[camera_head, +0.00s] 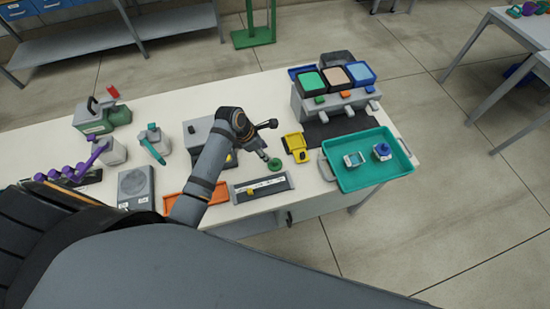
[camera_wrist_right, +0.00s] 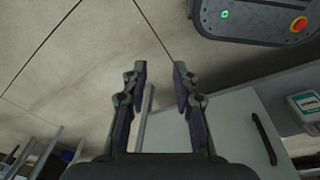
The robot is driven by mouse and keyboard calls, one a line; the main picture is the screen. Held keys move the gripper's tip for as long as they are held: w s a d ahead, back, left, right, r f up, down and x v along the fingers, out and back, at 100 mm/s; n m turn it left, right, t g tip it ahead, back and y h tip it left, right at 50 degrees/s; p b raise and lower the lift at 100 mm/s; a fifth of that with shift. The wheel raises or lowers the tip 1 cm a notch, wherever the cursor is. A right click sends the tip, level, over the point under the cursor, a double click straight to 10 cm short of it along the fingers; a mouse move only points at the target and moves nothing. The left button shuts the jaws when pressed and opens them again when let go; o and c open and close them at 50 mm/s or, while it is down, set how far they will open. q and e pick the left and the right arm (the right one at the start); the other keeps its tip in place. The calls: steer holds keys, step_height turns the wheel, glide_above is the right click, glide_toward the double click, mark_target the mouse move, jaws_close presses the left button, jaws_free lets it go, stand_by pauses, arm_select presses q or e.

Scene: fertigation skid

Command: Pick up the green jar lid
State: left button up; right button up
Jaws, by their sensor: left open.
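The green jar lid (camera_head: 275,164) is a small round disc on the white table, just behind the grey strip with a yellow slider. My left gripper (camera_head: 268,141) reaches in from the left and is open, with its fingers a little above and behind the lid. I see no contact between them. My right gripper (camera_wrist_right: 160,70) shows in the right wrist view, open and empty, with bare floor beyond its fingers.
A teal tray (camera_head: 353,183) holding a small clear-topped container and a blue-purple jar stands to the right. A yellow item (camera_head: 296,147) is close to the lid. An orange tray (camera_head: 181,201) and a grey scale (camera_head: 136,186) lie to the left.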

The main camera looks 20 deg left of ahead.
mark_target(274, 161)
arm_select(q)
steer(key=x, duration=0.3)
steer(key=shift+s+d+f, duration=0.1)
steer(key=shift+s+f, duration=0.15)
steer(key=shift+s, duration=0.05)
arm_select(e)
steer(key=s+d+g, duration=0.1)
steer(key=s, duration=0.7)
arm_select(q)
steer(key=shift+w+f+p, duration=0.35)
steer(key=shift+w+f, duration=0.25)
steer(key=shift+f, duration=0.3)
steer(key=x, duration=0.2)
steer(key=shift+d+f, duration=0.2)
steer(key=shift+d, duration=0.05)
steer(key=shift+w+d+f, duration=0.1)
steer(key=shift+w+f, duration=0.05)
steer(key=shift+f, duration=0.5)
steer(key=c, duration=0.5)
jaws_close()
arm_select(e)
steer(key=shift+t, duration=0.3)
steer(key=w, duration=0.5)
steer(key=shift+w+a+r, duration=0.1)
steer(key=shift+a+r, duration=0.15)
steer(key=shift+r, duration=0.15)
